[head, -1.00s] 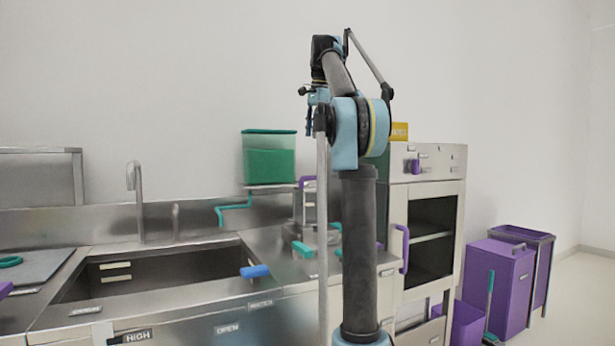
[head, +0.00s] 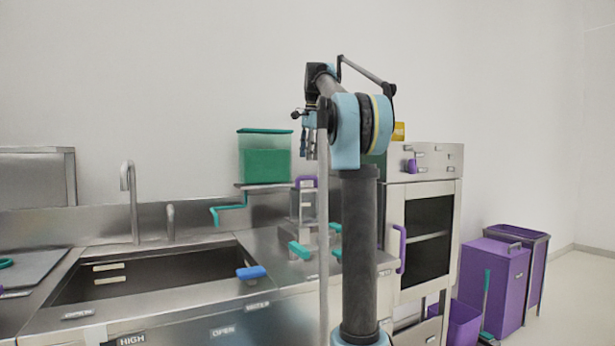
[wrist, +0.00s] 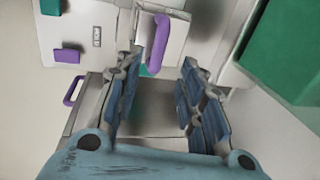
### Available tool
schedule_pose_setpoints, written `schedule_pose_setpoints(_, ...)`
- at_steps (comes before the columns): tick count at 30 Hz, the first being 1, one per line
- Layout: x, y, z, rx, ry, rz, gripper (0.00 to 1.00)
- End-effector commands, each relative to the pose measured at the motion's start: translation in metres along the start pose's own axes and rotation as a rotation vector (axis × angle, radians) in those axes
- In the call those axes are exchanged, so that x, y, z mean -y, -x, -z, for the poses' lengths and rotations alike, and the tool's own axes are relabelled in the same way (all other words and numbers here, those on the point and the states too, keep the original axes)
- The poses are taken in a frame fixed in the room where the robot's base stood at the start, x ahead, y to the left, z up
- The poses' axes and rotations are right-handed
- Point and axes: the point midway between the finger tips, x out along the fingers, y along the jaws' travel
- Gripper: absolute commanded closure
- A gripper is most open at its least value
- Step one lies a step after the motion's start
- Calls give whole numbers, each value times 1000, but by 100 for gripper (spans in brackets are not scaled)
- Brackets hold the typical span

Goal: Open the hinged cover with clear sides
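The cover with clear sides (head: 303,207) stands on the counter right of the sink in the head view, with a purple handle (head: 306,181) at its top. My arm's rod hides its right part. In the wrist view the purple handle (wrist: 157,46) shows beyond the fingertips, beside a pale panel (wrist: 178,22). My gripper (wrist: 161,64) is open and empty, its two fingers wide apart. The handle appears near the gap between them, not gripped. In the head view my gripper (head: 309,153) points down above the handle.
A green bin (head: 265,160) sits on a shelf left of the cover and shows at the right of the wrist view (wrist: 290,50). A cabinet (head: 430,225) stands to the right. Teal handles (head: 299,250) lie low in front. The sink (head: 150,275) is at left.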

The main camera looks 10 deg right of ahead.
Motion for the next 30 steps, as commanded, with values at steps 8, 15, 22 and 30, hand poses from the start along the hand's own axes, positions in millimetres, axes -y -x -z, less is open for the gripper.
schedule_pose_setpoints(8,0,-45,0,0,0,0,64)
schedule_pose_setpoints(15,0,-73,0,0,0,0,64)
schedule_pose_setpoints(22,0,-82,0,0,0,0,64)
schedule_pose_setpoints(30,0,-82,0,0,-1,0,73)
